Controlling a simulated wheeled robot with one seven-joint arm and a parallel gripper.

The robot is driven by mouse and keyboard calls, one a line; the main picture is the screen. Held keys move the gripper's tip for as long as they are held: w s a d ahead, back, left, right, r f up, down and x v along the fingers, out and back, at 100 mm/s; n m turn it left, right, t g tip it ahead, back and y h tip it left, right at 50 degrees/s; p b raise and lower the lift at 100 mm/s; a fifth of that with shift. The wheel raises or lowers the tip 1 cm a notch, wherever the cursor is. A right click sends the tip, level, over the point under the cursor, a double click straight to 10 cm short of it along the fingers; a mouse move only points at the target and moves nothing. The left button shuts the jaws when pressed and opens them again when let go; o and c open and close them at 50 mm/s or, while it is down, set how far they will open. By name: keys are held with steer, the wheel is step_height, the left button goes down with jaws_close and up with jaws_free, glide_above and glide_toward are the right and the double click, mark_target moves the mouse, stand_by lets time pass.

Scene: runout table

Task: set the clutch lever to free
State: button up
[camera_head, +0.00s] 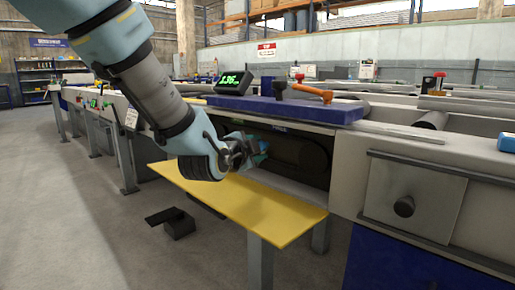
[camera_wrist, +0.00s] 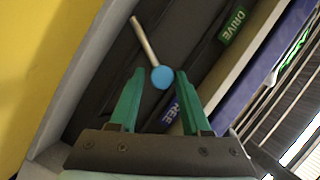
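The clutch lever (camera_wrist: 146,46) is a thin pale metal rod with a round blue knob (camera_wrist: 162,77), inside a dark recess. A green DRIVE label (camera_wrist: 233,24) lies to the upper right of the knob. A blue label ending in "REE" (camera_wrist: 173,112) lies below the knob, partly hidden by a finger. My gripper (camera_wrist: 158,76) is open, with its green fingers on either side of the knob. I cannot tell whether either finger touches it. In the head view my gripper (camera_head: 258,148) reaches into the dark opening under the bench, and the lever cannot be made out.
A yellow panel (camera_head: 250,207) sticks out below the opening. A grey panel with a black knob (camera_head: 403,207) is at right. A dark pedal (camera_head: 177,225) is on the floor.

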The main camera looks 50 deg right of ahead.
steer(key=shift+o, duration=1.2)
steer(key=p+v, duration=0.1)
steer(key=v, duration=0.9)
steer(key=shift+a+p, duration=0.3)
steer(key=shift+a, duration=0.1)
steer(key=shift+s+r, duration=0.1)
steer(key=shift+s, duration=0.05)
